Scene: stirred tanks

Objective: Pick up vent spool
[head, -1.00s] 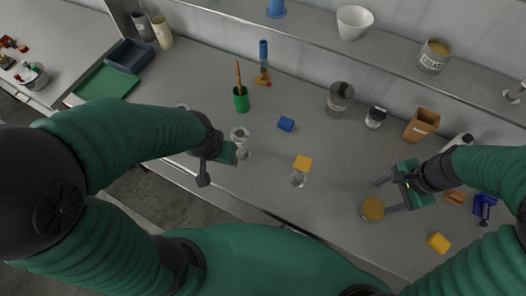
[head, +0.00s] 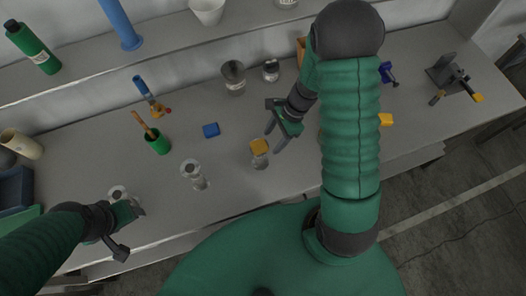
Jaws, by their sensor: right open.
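Which piece is the vent spool I cannot tell for certain. A grey, flanged spool-like piece (head: 193,173) stands on the bench left of centre. A similar piece (head: 117,192) stands further left, beside my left gripper (head: 129,231). A third clear or grey piece (head: 260,163) has a yellow block (head: 259,146) on or just over it. My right gripper (head: 273,140) is open, with its fingers just right of the yellow block; touching cannot be told. The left jaws are seen at an angle that hides their opening.
A grey cup (head: 233,77) and a small jar (head: 271,70) are near the wall. My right arm hides part of the bench.

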